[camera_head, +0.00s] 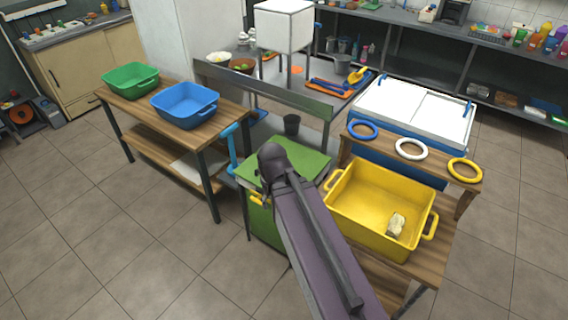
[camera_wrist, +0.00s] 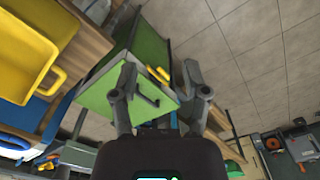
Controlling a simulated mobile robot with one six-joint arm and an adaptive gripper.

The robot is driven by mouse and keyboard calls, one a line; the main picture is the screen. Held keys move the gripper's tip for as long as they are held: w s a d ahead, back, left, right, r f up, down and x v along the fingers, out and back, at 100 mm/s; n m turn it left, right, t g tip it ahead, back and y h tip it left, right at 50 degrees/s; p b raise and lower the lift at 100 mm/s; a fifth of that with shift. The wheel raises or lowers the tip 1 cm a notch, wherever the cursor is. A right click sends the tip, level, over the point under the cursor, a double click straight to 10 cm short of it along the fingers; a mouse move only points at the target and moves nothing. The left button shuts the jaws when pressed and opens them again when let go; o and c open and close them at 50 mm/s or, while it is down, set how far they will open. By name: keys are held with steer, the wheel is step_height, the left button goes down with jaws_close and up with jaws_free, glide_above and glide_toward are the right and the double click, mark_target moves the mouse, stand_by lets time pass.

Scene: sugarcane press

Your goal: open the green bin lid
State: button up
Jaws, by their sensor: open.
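The green bin stands in the middle of the head view, its body (camera_head: 263,222) partly hidden by my arm. Its flat green lid (camera_head: 306,160) lies closed on top, with a yellow handle (camera_head: 257,200) at the front edge. In the wrist view the lid (camera_wrist: 97,101) and the darker bin front (camera_wrist: 151,46) meet near the yellow handle (camera_wrist: 158,74). My gripper (camera_wrist: 160,78) is open, its two fingers apart on either side of the handle in that picture. Whether they touch the bin cannot be told. In the head view my arm hides the fingers.
A yellow tub (camera_head: 348,205) with a pale block inside stands close right of the bin. A blue lever (camera_head: 231,150) rises near the bin's left side. A wooden table (camera_head: 225,118) with green and blue tubs stands left. Open tiled floor (camera_head: 130,250) lies in front.

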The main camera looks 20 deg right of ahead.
steer(key=w+d+f+n+t+b, duration=0.1)
steer(key=w+d+f+n+b, duration=0.1)
steer(key=w, duration=0.7)
steer(key=w+d+f+n+t+b, duration=0.2)
steer(key=w+d+f+n+b, duration=0.1)
steer(key=w, duration=0.6)
steer(key=w+d+f+n+t+y+b, duration=0.1)
steer(key=w+f+b, duration=0.3)
steer(key=w, duration=0.5)
steer(key=shift+w+d+f+n+t+b, duration=0.1)
steer(key=shift+d+f+n+t+b, duration=0.15)
steer(key=shift+d+n+b, duration=0.3)
steer(key=shift+w+d+f+n+t+b, duration=0.1)
steer(key=shift+d+n+t+b, duration=0.2)
steer(key=shift+b, duration=0.4)
steer(key=shift+f, duration=0.1)
steer(key=b+x, duration=1.2)
steer(key=x, duration=0.1)
steer(key=shift+f, duration=0.35)
jaws_close()
